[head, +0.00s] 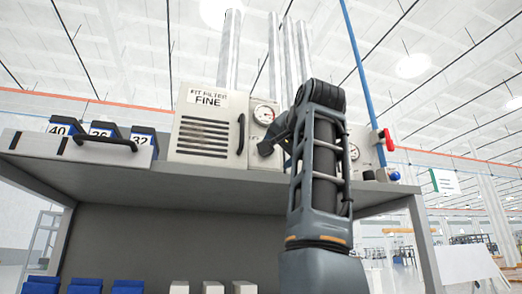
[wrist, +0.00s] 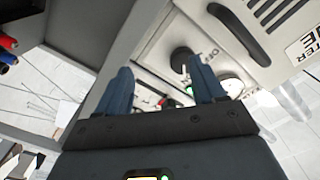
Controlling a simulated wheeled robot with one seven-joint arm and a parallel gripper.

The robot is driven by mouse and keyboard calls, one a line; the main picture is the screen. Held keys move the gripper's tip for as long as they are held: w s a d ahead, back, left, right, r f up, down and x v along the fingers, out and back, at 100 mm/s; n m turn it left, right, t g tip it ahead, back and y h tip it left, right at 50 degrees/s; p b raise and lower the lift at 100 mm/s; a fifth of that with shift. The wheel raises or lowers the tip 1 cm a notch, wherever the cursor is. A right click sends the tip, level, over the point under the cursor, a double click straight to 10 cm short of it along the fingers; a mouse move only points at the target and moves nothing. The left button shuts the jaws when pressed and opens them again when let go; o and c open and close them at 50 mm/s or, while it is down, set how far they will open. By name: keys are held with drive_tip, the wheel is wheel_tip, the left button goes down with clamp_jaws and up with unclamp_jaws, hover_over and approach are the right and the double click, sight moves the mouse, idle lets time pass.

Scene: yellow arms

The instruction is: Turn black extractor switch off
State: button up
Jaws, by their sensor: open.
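The black extractor switch (wrist: 181,58) is a round dark knob on a pale panel, with partly readable lettering beside it. In the wrist view it lies ahead of my gripper (wrist: 161,68), close to the fingertip on the right side of the picture. My gripper is open, its two blue-grey fingers spread with nothing held between them. I cannot tell whether the finger touches the knob. In the head view a dark knob-like part (head: 265,149) shows below the gauge, just left of my arm. My arm hides much of the panel there, and the fingers are not clear.
The white filter box (head: 205,125) with a black handle stands left of the panel. A round gauge (head: 264,114) sits above the knob. A red valve handle (head: 386,139) and blue knob (head: 394,176) are to the right. The grey shelf (head: 190,180) runs beneath.

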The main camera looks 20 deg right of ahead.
drive_tip(key=w+r+p, duration=0.3)
drive_tip(key=w+r, duration=0.1)
drive_tip(key=w, duration=0.2)
drive_tip(key=shift+w+a, duration=0.2)
drive_tip(key=shift+w, duration=0.05)
idle(0.3)
drive_tip(key=c, duration=1.1)
